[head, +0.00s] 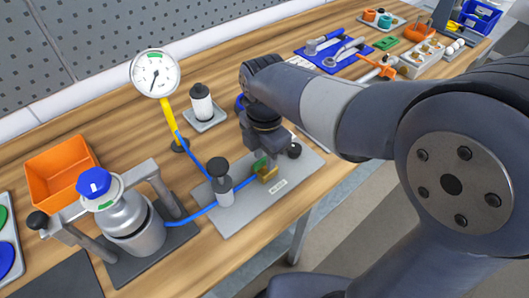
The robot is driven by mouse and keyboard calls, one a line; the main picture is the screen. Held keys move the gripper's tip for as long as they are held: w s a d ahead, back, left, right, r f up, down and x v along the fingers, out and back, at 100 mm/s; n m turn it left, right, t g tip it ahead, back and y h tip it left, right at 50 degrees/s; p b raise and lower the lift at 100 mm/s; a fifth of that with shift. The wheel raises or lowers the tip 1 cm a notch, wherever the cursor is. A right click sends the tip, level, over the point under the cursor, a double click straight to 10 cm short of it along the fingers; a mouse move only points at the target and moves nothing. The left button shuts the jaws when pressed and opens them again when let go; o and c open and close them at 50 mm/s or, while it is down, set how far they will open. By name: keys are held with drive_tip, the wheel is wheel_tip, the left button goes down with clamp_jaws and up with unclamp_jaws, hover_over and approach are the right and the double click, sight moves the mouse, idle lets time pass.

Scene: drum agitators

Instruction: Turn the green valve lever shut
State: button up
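The green valve lever (261,162) shows as a small green piece over a brass valve body (268,174). The valve sits on a grey base plate (245,215) on the wooden bench. My gripper (257,153) points down right at the lever, in front of or around it. It hides much of the lever, so I cannot tell the lever's angle. The fingers are small and partly hidden. I cannot tell whether they touch the lever or are open.
A black-capped post (221,180) with a blue hose stands left of the valve on the same plate. A dark knob (294,150) is to its right. A pressure gauge (155,73), a metal vessel (130,222) and an orange bin (62,171) stand further left.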

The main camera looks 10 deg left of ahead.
clamp_jaws()
idle(0.4)
drive_tip(key=m+p, duration=0.1)
drive_tip(key=m, duration=0.3)
drive_tip(key=shift+r, duration=0.1)
drive_tip(key=m+p, duration=0.1)
drive_tip(key=m, duration=0.3)
drive_tip(key=shift+m, duration=0.3)
drive_tip(key=m+p, duration=0.1)
drive_tip(key=m, duration=0.3)
drive_tip(key=shift+m+p, duration=0.4)
drive_tip(key=shift+m, duration=1.7)
drive_tip(key=shift+o, duration=0.4)
unclamp_jaws()
